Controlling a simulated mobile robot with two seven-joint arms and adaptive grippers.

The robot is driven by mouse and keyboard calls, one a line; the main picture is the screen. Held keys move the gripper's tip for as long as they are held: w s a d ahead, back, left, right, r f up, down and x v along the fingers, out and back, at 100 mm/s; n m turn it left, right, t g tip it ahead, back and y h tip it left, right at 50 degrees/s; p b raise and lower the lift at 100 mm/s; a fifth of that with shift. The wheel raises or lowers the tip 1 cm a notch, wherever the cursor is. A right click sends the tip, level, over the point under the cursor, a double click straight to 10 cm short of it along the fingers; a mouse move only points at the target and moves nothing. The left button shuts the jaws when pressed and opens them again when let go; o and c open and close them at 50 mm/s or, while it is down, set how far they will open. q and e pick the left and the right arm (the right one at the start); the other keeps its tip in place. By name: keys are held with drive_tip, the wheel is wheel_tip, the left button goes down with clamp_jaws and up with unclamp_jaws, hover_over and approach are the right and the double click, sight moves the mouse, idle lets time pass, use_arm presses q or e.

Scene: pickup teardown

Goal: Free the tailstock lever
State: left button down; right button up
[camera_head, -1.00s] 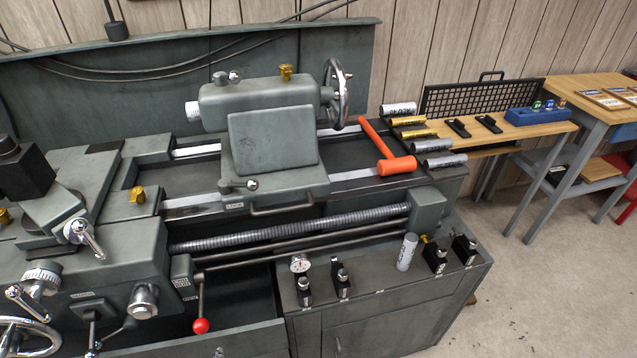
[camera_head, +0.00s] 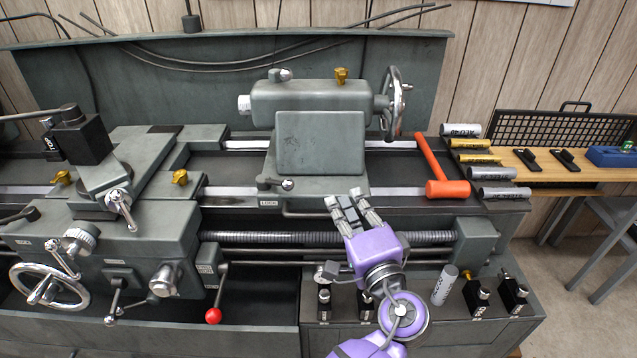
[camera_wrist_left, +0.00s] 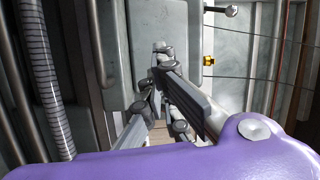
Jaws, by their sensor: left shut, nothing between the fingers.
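The tailstock (camera_head: 310,105) is a grey casting with a handwheel on its right, standing on the lathe bed. In the left wrist view my gripper's fingers (camera_wrist_left: 152,78) overlap the grey casting.
An orange mallet (camera_head: 441,170) lies on the bed right of the tailstock, near several labelled cylinders (camera_head: 495,175). The leadscrew (camera_head: 320,238) runs below my left gripper. Small tool holders and a white cylinder (camera_head: 444,285) stand on the front ledge.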

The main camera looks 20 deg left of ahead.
use_arm(q)
drive_tip(key=shift+a, duration=0.1)
drive_tip(key=w+a+p, duration=0.3)
drive_tip(key=w+a, duration=0.2)
drive_tip(key=a, duration=0.3)
drive_tip(key=shift+w+f, duration=0.15)
use_arm(e)
drive_tip(key=r, duration=0.3)
drive_tip(key=shift+w+d+r, duration=0.15)
drive_tip(key=shift+w+r, duration=0.05)
drive_tip(key=shift+w, duration=0.2)
drive_tip(key=shift+w+r, duration=0.25)
drive_tip(key=shift+w, duration=0.05)
drive_tip(key=shift+r+t, duration=0.1)
drive_tip(key=shift+t, duration=0.2)
